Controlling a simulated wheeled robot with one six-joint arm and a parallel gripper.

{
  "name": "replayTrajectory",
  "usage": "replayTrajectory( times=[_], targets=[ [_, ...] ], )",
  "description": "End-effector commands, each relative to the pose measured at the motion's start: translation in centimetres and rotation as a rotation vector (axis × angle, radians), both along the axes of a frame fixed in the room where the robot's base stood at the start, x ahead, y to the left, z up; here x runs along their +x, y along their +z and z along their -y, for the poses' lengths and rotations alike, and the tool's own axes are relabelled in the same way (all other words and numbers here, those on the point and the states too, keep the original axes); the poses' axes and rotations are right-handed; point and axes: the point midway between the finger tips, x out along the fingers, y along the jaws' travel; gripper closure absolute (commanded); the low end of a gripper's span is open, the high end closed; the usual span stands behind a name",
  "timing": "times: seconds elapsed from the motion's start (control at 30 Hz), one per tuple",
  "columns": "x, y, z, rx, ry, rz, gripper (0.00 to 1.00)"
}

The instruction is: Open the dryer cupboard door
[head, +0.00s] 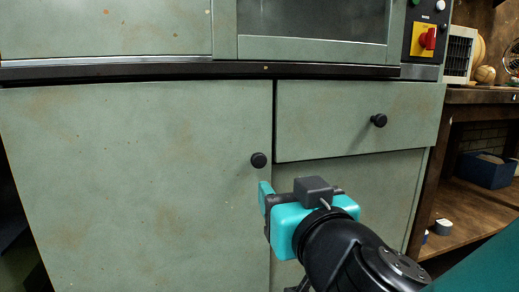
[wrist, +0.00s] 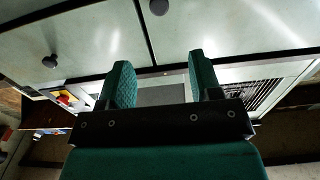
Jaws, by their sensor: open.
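The cupboard door (head: 135,180) is the large pale green panel at the left in the head view, and it is shut. Its round black knob (head: 258,160) sits near the door's upper right corner. In the wrist view, which looks upside down, this knob (wrist: 158,7) is at the top edge. My gripper (head: 267,196) is just below the knob in the head view, apart from it. In the wrist view my gripper (wrist: 161,76) shows two teal fingers spread apart with nothing between them. One finger is mostly hidden in the head view.
A drawer (head: 330,105) with its own black knob (head: 379,120) is right of the door, also shut. Above runs a dark ledge (head: 180,70). A red and yellow switch (head: 427,38) is at upper right. Wooden shelves (head: 475,210) with a blue box (head: 485,170) stand to the right.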

Motion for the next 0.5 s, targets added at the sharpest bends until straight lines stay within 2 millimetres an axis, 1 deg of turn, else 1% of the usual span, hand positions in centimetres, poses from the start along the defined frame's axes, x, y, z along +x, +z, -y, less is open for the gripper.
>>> replayTrajectory(
  times=[0.03, 0.13, 0.2, 0.5],
  targets=[
    [0.5, 0.7, -0.1, -0.011, -0.002, -0.003, 0.42],
    [1.5, 0.6, -0.2, -0.01, 0.0, -0.01, 0.42],
    [3.3, 0.4, -0.7, -0.005, -0.003, -0.009, 0.42],
    [9.9, 0.2, -2.5, 0.0, -0.002, -0.006, 0.42]
  ],
)
